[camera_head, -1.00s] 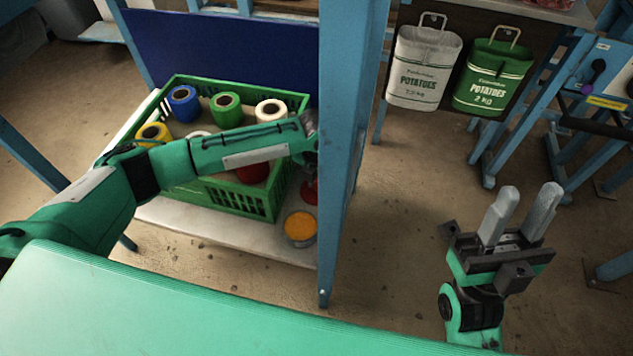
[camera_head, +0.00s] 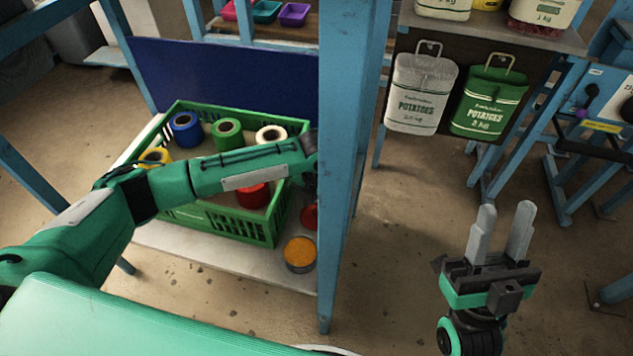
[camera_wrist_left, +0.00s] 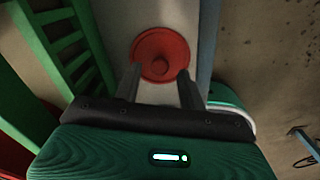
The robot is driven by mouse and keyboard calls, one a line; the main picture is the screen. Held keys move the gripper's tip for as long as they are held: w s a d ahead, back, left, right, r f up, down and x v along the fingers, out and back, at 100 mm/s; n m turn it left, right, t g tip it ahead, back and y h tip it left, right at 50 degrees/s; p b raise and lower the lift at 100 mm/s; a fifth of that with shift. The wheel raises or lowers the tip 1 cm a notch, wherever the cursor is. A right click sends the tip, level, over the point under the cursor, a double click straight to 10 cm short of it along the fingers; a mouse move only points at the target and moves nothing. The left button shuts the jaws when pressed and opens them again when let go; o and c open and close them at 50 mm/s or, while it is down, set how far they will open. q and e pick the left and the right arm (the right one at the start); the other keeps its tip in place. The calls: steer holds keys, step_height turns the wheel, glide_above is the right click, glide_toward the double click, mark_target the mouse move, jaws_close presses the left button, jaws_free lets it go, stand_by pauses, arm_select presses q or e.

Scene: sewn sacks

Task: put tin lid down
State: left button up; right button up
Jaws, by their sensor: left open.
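The red tin lid (camera_wrist_left: 161,55), round with a knob in its middle, lies on the pale shelf in the left wrist view. My left gripper (camera_wrist_left: 157,80) is open, with its two fingers apart on the near side of the lid; I cannot tell whether they touch it. In the head view the left gripper is hidden behind the blue post. A red edge (camera_head: 309,216), likely the lid, shows beside that post. A tin with an orange top (camera_head: 300,252) stands on the shelf's front right. My right gripper (camera_head: 503,215) is open and empty over the floor.
A green crate (camera_head: 235,228) with several thread spools stands on the white shelf (camera_head: 200,245), under my left arm. The blue post (camera_head: 343,160) rises just right of the shelf. Two potato sacks (camera_head: 420,92) (camera_head: 489,102) hang at the back right.

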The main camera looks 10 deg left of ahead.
mark_target(316, 211)
arm_select(q)
step_height(316, 211, up, 5)
steer(key=shift+r+p, duration=0.2)
steer(key=shift+p, duration=0.6)
steer(key=shift+r+p, duration=0.65)
steer(key=shift+r, duration=1.75)
arm_select(e)
steer(key=w+a+f+g, duration=0.2)
steer(key=f+g, duration=0.2)
steer(key=f, duration=0.2)
steer(key=w+a+f+g+h, duration=0.1)
steer(key=w+a+f+g, duration=0.1)
steer(key=f+g, duration=0.3)
steer(key=shift+w+a+f, duration=0.25)
steer(key=shift+f, duration=0.1)
